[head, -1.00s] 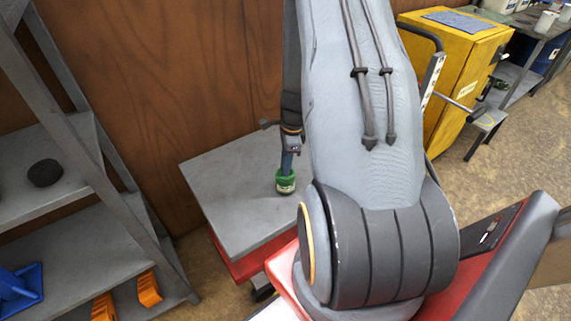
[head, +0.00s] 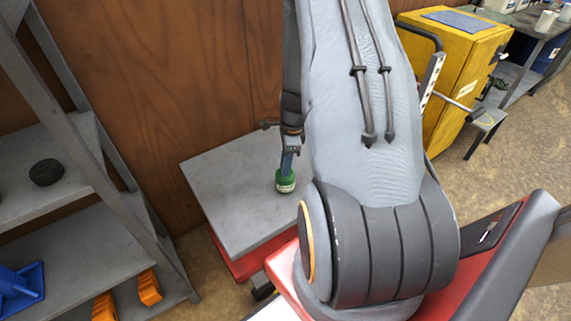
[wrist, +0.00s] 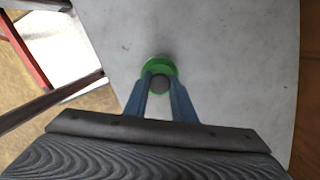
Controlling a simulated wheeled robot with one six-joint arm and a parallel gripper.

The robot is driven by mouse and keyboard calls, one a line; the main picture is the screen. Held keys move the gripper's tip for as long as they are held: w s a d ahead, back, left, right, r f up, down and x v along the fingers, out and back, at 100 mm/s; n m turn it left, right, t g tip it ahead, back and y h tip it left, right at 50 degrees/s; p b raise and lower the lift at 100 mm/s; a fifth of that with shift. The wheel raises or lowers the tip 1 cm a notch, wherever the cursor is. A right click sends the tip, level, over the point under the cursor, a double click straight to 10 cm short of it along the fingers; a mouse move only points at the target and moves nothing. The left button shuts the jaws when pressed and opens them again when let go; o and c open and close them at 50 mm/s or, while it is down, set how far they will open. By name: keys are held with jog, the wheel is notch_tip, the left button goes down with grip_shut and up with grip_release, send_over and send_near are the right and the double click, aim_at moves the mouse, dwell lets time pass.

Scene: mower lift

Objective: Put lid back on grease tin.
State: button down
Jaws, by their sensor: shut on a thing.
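The grease tin (head: 285,188) is a small green tin with a pale label, upright on the grey top of the lift table (head: 225,205). Its green lid (wrist: 160,65) shows in the wrist view, with a dark round knob (wrist: 160,85) between the fingertips. My gripper (head: 287,167) points down over the tin and is shut on the lid. The lid looks to be on or right at the tin's mouth; I cannot tell whether it is fully seated. In the wrist view the gripper (wrist: 160,80) and lid hide the tin's body.
A grey shelf rack (head: 90,200) with a black round item (head: 46,172), a blue item and orange blocks stands at left. A yellow cabinet (head: 465,75) stands at back right. A wooden wall is close behind the table. The tabletop around the tin is clear.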

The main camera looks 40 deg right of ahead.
jog(key=c, duration=0.9)
grip_release()
jog(key=shift+r+p, duration=3.3)
jog(key=shift+r, duration=0.2)
grip_shut()
